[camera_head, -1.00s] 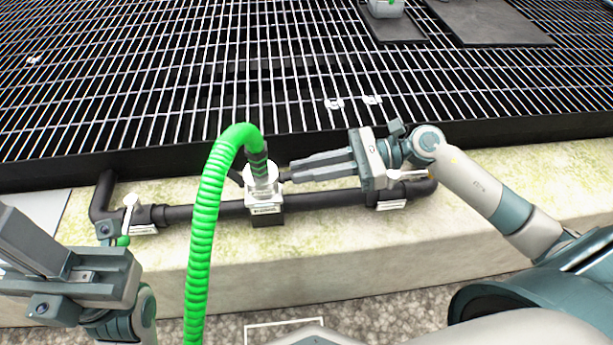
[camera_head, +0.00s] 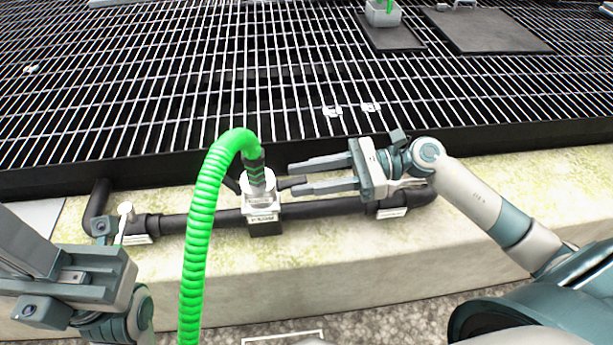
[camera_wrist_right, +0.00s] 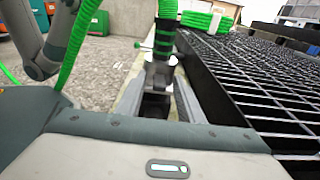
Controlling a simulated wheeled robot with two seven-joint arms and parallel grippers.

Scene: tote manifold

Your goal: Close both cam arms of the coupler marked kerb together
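The coupler (camera_head: 260,194) stands upright on the black pipe, with the green hose (camera_head: 203,220) rising from its top. The label on its block is too small to read. One dark cam arm (camera_head: 231,184) sticks out at its left and another (camera_head: 291,182) at its right. My right gripper (camera_head: 291,179) is open just right of the coupler, its fingertips on either side of the right cam arm's end, with no visible grip. In the right wrist view the coupler (camera_wrist_right: 160,75) stands ahead between the fingers.
The black pipe (camera_head: 330,205) runs along a pale concrete ledge (camera_head: 330,245). A white-handled valve (camera_head: 124,215) stands on its left part. Metal grating (camera_head: 270,90) lies behind, with a grey container (camera_head: 383,14) on a dark plate. The hose hangs across the ledge's front.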

